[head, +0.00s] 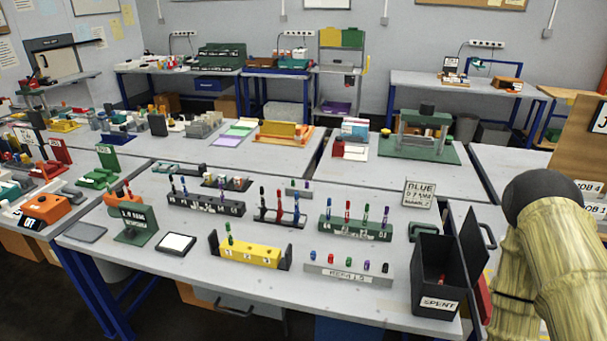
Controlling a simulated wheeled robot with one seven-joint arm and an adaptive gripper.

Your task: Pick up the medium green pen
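Several upright pens stand in racks on the near table. A green pen (228,233) stands in the left part of a yellow block (262,258) between dark ends. A dark rack (205,206) on the left and a smaller dark rack (280,218) in the middle also hold thin pens. I cannot tell which green pen is the medium one. My gripper is out of view.
A grey rack (345,275) holds short coloured caps at the table's front. A black open bin labelled SPENT (437,278) stands at the front right. My arm fills the lower right. A black-framed white pad (176,243) lies front left.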

